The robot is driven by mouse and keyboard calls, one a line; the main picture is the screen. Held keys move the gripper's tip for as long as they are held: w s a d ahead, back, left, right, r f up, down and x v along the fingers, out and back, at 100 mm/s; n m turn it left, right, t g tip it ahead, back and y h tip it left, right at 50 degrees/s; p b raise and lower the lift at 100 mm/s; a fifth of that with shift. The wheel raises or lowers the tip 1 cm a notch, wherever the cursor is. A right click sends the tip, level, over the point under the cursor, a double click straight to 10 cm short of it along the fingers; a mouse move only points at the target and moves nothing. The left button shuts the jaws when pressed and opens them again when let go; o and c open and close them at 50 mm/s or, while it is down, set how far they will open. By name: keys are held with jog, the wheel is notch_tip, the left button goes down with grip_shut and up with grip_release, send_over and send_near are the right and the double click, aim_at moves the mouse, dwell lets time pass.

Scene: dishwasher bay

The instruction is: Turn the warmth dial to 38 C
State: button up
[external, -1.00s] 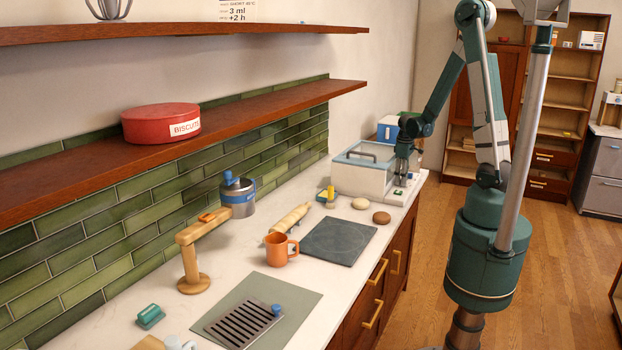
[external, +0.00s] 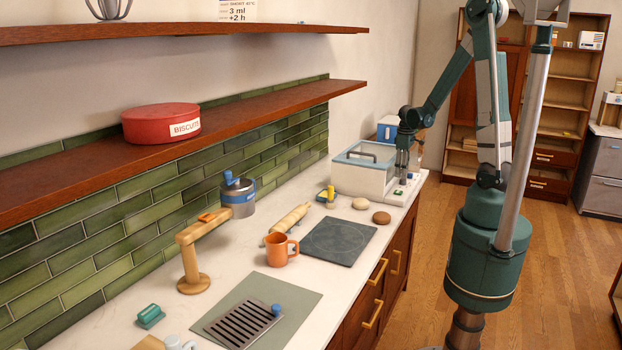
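A white appliance (external: 360,181) with a blue-rimmed clear lid and a dark handle stands at the far end of the counter. Its front strip (external: 397,193) carries small controls, one of them greenish. I cannot make out a dial, its marks or its setting at this size. My gripper (external: 401,178) points down over the front strip, at the right side of the lidded box. Its fingertips are at or just above the controls; I cannot tell whether they touch. The fingers are too small and dark to show whether they are open.
Two round buns, one pale (external: 360,203) and one brown (external: 381,218), a yellow-topped item (external: 330,195) and a dark slab (external: 339,241) lie nearer on the counter. An orange mug (external: 281,250), rolling pin (external: 287,224) and wooden stand (external: 190,262) are further left. The shelf (external: 250,107) overhangs the back.

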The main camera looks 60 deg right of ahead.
aim_at(402, 180)
notch_tip(402, 180, up, 8)
jog(key=shift+a+f, duration=0.25)
jog(key=shift+a, duration=0.05)
dwell(0.3)
jog(key=shift+a, duration=0.15)
dwell(0.6)
jog(key=s+a+f+t+h+b, duration=0.1)
jog(key=a+b, duration=0.5)
jog(key=a, duration=0.2)
jog(key=s+a+f+t+b, duration=0.1)
jog(key=a+t+b, duration=0.1)
jog(key=a+b, duration=0.5)
jog(key=a+r+t+y+p, duration=0.1)
jog(key=a+r+t, duration=0.1)
jog(key=a, duration=0.8)
jog(key=a+r+t+y+p, duration=0.1)
jog(key=a+r, duration=0.4)
jog(key=a, duration=0.5)
jog(key=shift+w+a+r+n+t+p, duration=0.15)
jog(key=shift+a+r+n+t+p, duration=0.2)
jog(key=shift+t+p, duration=0.25)
jog(key=shift+d, duration=0.1)
